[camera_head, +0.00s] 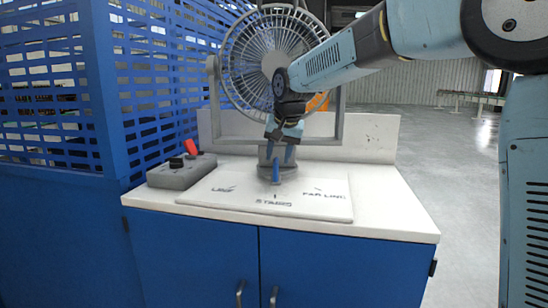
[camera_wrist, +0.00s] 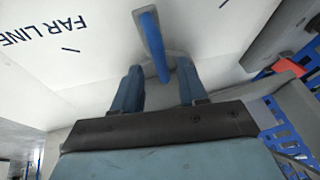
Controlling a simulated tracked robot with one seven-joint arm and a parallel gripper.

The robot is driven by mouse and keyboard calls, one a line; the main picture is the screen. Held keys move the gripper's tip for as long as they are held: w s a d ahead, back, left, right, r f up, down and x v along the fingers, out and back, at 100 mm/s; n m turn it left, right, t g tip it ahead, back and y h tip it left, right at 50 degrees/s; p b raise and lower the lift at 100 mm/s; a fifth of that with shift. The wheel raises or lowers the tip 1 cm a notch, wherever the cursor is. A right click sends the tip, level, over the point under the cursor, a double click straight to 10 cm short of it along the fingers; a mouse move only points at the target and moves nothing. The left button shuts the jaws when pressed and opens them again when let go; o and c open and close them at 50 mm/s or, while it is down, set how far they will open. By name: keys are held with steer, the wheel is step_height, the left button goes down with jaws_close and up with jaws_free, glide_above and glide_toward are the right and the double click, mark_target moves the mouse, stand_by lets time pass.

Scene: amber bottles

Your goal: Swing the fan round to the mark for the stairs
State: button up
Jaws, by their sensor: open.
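The grey caged fan (camera_head: 250,62) stands in a U-shaped frame on a round base at the back of the white worktop, facing roughly forward. A blue handle (camera_head: 276,173) sticks out from the base over the marked board (camera_head: 320,211). From the head view it appears in line with the short tick above the STAIRS label (camera_head: 273,204). My gripper (camera_head: 283,155) is low in front of the fan. In the wrist view, its open fingers (camera_wrist: 159,84) lie either side of the handle (camera_wrist: 153,45), with gaps visible. The STAIRS mark does not show there.
The FAR LINE label (camera_head: 323,195) is on the right of the board and another label (camera_head: 223,189) on the left. A grey control box (camera_head: 181,172) with red and black switches stands at left. Blue mesh panels (camera_head: 155,80) border the left side.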

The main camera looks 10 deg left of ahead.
steer(key=v, duration=1.2)
steer(key=shift+d+r, duration=0.1)
steer(key=shift+r, duration=0.05)
steer(key=s+d+f+t+h, duration=0.1)
steer(key=s+d+f, duration=0.1)
steer(key=s+d, duration=0.6)
steer(key=s+d+f+h, duration=0.15)
steer(key=s+d, duration=0.25)
steer(key=d, duration=0.7)
steer(key=s+d+f, duration=1.2)
steer(key=s, duration=0.3)
steer(key=shift+f+m, duration=0.35)
steer(key=shift+m, duration=0.05)
